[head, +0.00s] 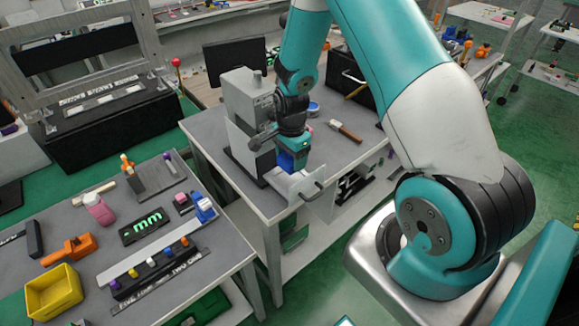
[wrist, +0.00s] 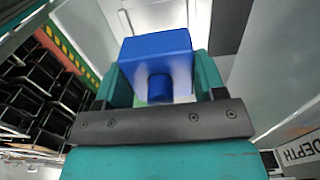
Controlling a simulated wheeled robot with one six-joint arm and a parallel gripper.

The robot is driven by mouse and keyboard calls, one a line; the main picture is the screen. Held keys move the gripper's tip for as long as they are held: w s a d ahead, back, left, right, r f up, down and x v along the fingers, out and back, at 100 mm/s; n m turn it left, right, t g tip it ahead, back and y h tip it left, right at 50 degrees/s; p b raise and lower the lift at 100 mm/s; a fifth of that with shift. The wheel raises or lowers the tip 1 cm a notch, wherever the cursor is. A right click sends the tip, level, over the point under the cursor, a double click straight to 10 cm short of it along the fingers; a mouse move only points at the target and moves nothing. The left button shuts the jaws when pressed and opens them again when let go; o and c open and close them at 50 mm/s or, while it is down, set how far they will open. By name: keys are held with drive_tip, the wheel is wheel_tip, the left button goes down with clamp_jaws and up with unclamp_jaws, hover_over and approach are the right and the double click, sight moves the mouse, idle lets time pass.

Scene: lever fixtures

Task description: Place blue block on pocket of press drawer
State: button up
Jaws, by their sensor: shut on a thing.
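The blue block (wrist: 156,52) is between the two teal fingers of my gripper in the wrist view, with a short round blue stub on its near side. In the head view my gripper (head: 292,148) points down and the blue block (head: 288,162) shows at its fingertips. The press (head: 248,105) is a grey machine on the table, just left of my gripper. Its pale press drawer (head: 297,184) sticks out at the table's front, below the block. I cannot tell whether block and drawer touch. The pocket is hidden.
A lever with a dark knob (head: 256,143) projects from the press close to my gripper. A brush (head: 345,131) and a blue round item (head: 314,108) lie behind. The left table (head: 90,272) holds a yellow bin (head: 53,292) and several small parts.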

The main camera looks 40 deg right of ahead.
sight(291, 178)
drive_tip(key=shift+f+p, duration=0.5)
drive_tip(key=shift+f, duration=2.1)
drive_tip(key=shift+f, duration=0.25)
drive_tip(key=o, duration=1.1)
drive_tip(key=shift+c, duration=0.2)
drive_tip(key=shift+r, duration=0.1)
